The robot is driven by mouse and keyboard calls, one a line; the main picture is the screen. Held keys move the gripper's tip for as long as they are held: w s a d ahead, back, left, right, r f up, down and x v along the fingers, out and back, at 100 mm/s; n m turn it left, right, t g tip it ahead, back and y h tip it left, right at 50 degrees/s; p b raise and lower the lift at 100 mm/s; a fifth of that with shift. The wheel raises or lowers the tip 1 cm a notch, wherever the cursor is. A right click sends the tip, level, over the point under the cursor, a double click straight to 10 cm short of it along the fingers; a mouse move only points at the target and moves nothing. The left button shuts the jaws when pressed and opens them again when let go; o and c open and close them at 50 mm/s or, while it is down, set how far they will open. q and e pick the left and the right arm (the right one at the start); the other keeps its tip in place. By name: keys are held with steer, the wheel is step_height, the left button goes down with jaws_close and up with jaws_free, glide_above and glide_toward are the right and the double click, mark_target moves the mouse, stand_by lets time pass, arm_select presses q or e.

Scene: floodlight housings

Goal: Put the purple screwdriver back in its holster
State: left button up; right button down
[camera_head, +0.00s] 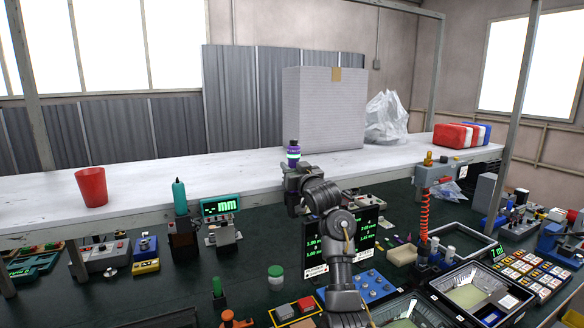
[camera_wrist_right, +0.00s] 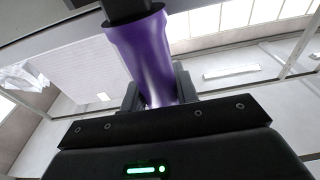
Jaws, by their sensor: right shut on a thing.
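My right gripper (camera_head: 293,164) is raised at the front edge of the white shelf, near the middle of the head view. A dark block (camera_head: 182,237) holds a teal pointed tool (camera_head: 180,197) upright on the bench. I cannot tell which thing is the purple screwdriver's holster. My left gripper is out of view.
A large grey-white box (camera_head: 325,110) stands on the shelf (camera_head: 215,165) behind the gripper. A red cup (camera_head: 91,187) stands at its left. A teal display (camera_head: 220,207), a black screen and a post with an orange coil (camera_head: 424,215) crowd the dark bench.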

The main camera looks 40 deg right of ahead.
steer(key=shift+f, duration=0.5)
steer(key=c, duration=1)
jaws_free()
steer(key=shift+f+b, duration=0.1)
steer(key=shift+b, duration=0.2)
steer(key=shift+s+f, duration=0.1)
steer(key=shift+s, duration=0.15)
steer(key=b+v, duration=0.2)
steer(key=v, duration=0.8)
steer(key=shift+s+b, duration=0.2)
steer(key=shift+b, duration=0.1)
steer(key=shift+a, duration=0.15)
